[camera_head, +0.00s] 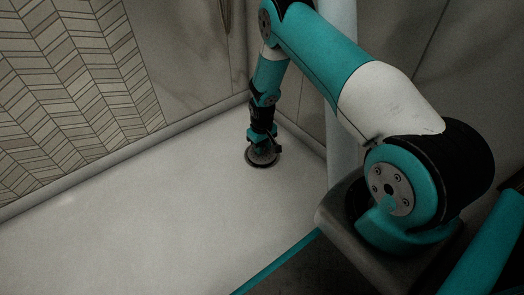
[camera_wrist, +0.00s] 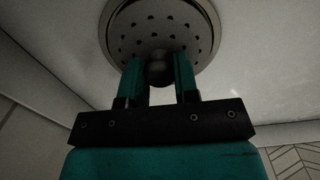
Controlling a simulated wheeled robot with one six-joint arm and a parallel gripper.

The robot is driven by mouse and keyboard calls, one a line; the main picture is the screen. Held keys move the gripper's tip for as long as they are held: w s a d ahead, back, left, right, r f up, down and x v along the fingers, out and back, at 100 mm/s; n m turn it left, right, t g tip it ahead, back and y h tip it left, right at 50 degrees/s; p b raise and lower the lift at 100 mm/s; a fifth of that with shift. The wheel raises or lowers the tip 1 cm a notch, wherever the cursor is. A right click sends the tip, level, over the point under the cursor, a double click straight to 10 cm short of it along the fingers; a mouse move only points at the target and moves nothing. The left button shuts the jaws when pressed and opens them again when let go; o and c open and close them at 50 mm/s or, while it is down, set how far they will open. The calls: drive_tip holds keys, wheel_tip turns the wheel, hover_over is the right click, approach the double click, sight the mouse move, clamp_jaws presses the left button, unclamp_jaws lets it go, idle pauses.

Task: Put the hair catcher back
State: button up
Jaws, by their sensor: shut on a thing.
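The hair catcher (camera_head: 262,157) is a round, dark metal disc with small holes and a dark knob at its middle. It is at the white floor near the back corner in the head view. The wrist view shows its perforated face (camera_wrist: 160,22) and rim close up. My gripper (camera_head: 262,146) points straight down over it, and its two teal fingers (camera_wrist: 159,75) are shut on the dark knob. I cannot tell whether the disc rests on the floor or sits just above it. Any drain opening below it is hidden.
The white shower floor (camera_head: 150,205) is bare and clear to the left and front. A chevron-tiled wall (camera_head: 75,80) stands on the left, and plain panels (camera_head: 300,105) close the corner right behind my gripper. A raised edge runs along the walls.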

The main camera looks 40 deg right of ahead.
drive_tip(key=shift+f, duration=0.2)
drive_tip(key=shift+f, duration=0.1)
drive_tip(key=shift+f, duration=0.15)
drive_tip(key=o, duration=0.8)
